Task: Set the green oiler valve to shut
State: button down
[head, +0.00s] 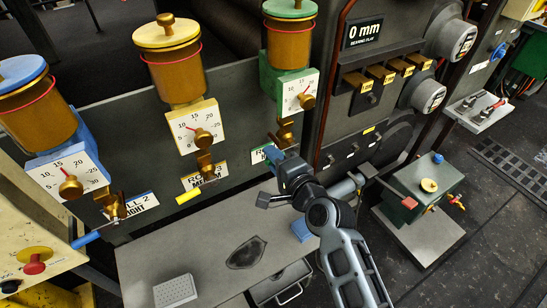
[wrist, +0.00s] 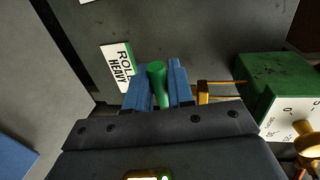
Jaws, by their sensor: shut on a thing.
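The green oiler (head: 289,50) has a brass-coloured reservoir under a green lid and a green block with a white dial at the upper middle of the head view. Its brass valve (head: 285,132) sits below the dial. In the wrist view the green valve handle (wrist: 157,72) stands between the blue fingers of my gripper (wrist: 158,88), which is shut on it. My gripper (head: 276,156) also shows below the valve in the head view, where the handle is hidden. The green block (wrist: 270,80) is at the right in the wrist view.
A yellow oiler (head: 172,65) and a blue oiler (head: 35,100) stand to the left, with yellow (head: 188,196) and blue (head: 86,240) valve handles. A grey bench (head: 215,235) lies below. A control panel (head: 375,80) is right of the green oiler.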

jog(key=shift+r, duration=0.1)
jog(key=c, duration=1.1)
grip_release()
jog(key=v, duration=0.7)
jog(key=shift+s+d+b, duration=0.3)
jog(key=s+d+f+n+t+h, duration=0.1)
jog(key=s+d+f+n+h, duration=0.15)
jog(key=s+d, duration=0.65)
jog(key=s+d+f+n+h, duration=0.1)
jog(key=s+d+f+h, duration=0.15)
jog(key=s+d, duration=0.65)
jog(key=s+d+r+n+h, duration=0.1)
jog(key=s+r+n+h, duration=0.1)
jog(key=s+r, duration=0.4)
jog(key=s+d+r+n+h, duration=0.1)
jog(key=s+r+n, duration=0.4)
jog(key=s, duration=1.1)
jog(key=shift+s+d+r+t+h, duration=0.15)
jog(key=shift+d+r+t+h, duration=0.2)
jog(key=shift+r, duration=0.5)
